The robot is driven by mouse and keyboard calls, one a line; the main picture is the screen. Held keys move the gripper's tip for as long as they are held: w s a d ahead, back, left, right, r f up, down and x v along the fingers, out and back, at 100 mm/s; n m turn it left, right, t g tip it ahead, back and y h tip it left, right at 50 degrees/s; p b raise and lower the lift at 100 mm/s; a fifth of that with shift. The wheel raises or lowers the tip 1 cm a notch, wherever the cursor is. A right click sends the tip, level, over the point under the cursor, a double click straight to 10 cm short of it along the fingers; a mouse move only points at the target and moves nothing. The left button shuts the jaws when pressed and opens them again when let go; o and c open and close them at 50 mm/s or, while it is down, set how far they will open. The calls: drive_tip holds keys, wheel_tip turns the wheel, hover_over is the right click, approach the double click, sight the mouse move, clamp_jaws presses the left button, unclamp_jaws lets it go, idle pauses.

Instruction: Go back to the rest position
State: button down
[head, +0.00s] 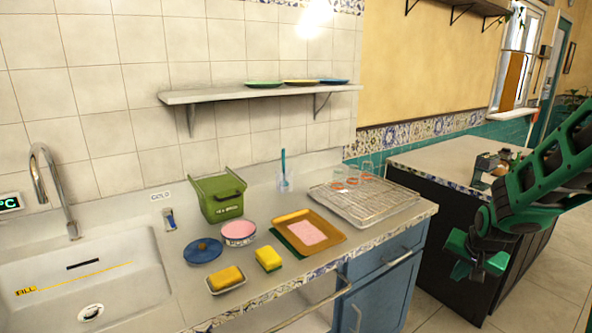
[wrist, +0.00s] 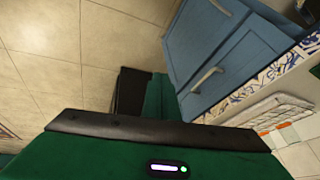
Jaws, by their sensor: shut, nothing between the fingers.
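My gripper (head: 462,262) hangs at the right in the head view, in front of the dark side counter and clear of the kitchen counter's right end. It is shut and empty. In the wrist view, the green gripper body (wrist: 150,155) fills the bottom, with the dark fingers (wrist: 132,92) above it. Beyond them are floor tiles and the blue cabinet (wrist: 215,50). My arm comes in from the right edge of the head view.
The counter holds a sink (head: 90,280), green box (head: 219,198), pink bowl (head: 238,233), blue lid (head: 203,250), sponges, a tray (head: 330,236) and a drying rack (head: 365,204). A dark side counter (head: 440,215) stands behind my gripper. Floor (head: 560,290) is free at the right.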

drive_tip(key=s+a+r+n+g+y, duration=0.1)
drive_tip(key=s+r, duration=0.3)
drive_tip(key=s, duration=1.1)
drive_tip(key=s+a+r+n+g, duration=0.1)
drive_tip(key=s+r+g, duration=0.3)
drive_tip(key=s, duration=1.2)
drive_tip(key=shift+s+a+r+y, duration=0.2)
drive_tip(key=shift+a+r+y, duration=0.2)
drive_tip(key=shift+a+r, duration=0.15)
drive_tip(key=shift+w+f, duration=0.2)
drive_tip(key=shift+w, duration=0.4)
